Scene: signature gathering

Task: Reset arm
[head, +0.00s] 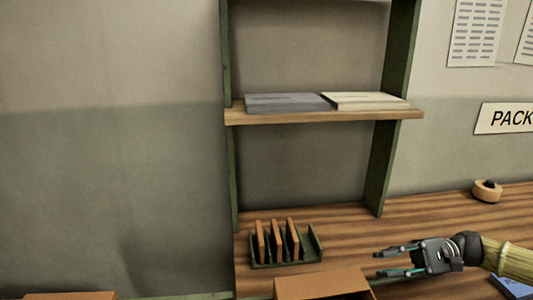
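My gripper (396,261) is at the lower right of the head view, at the end of my arm coming in from the right edge. Its fingers point left and stand apart, with nothing visible between them. It is over the wooden counter (440,215), to the right of a green rack and beside a cardboard-coloured box.
The green rack (285,262) holds several upright brown pieces. The box (320,284) is at the front edge. A shelf (300,116) above bears a grey stack (287,102) and a cream stack (365,101). A round wooden item (487,191) and a blue item (513,286) are at right.

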